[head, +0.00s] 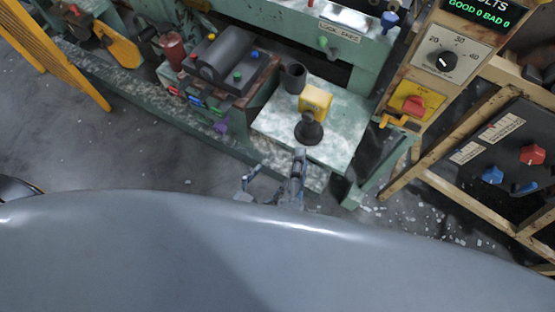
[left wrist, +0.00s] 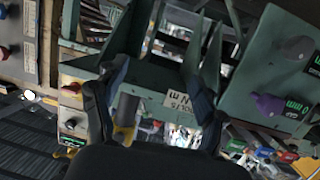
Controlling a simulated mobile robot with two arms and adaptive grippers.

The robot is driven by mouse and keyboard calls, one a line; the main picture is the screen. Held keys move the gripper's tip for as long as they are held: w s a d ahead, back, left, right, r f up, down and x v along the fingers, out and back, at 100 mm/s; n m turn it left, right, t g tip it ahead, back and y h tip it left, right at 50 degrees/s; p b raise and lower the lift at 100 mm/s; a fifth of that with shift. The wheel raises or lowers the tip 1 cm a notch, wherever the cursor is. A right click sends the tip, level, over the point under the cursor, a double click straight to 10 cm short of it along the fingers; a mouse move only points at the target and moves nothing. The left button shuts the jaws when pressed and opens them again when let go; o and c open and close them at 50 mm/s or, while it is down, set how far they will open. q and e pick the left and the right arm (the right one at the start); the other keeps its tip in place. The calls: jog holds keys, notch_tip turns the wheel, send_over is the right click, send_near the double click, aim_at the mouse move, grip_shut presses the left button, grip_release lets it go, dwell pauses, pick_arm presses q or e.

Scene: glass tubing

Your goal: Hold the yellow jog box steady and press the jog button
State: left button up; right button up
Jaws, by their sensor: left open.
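The yellow jog box (head: 316,100) stands on the pale worn bench plate (head: 343,128) in the head view. A dark round-based object (head: 308,130) is just in front of it and hides part of its lower front. I cannot make out the jog button. My left gripper (head: 262,184) is open and empty, below the plate's front edge and apart from the box. My right gripper (head: 299,156) points up the picture close by, near that edge; its jaws are too small to read. The left wrist view shows my left gripper (left wrist: 153,92) with its fingers wide apart.
A dark cup (head: 293,77) stands behind the jog box at left. A machine with a dark roller (head: 224,54) is further left. A wooden panel with a yellow-backed red switch (head: 414,104) is at right. Speckled grey floor (head: 170,165) is open at lower left.

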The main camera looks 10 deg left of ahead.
pick_arm(q)
jog(key=m+t+h, duration=0.1)
jog(key=t+h, duration=0.1)
send_near(305, 131)
jog(key=s, duration=0.1)
jog(key=x, duration=1.3)
jog(key=shift+w, duration=0.3)
grip_shut()
pick_arm(e)
jog(key=shift+c, duration=0.2)
grip_shut()
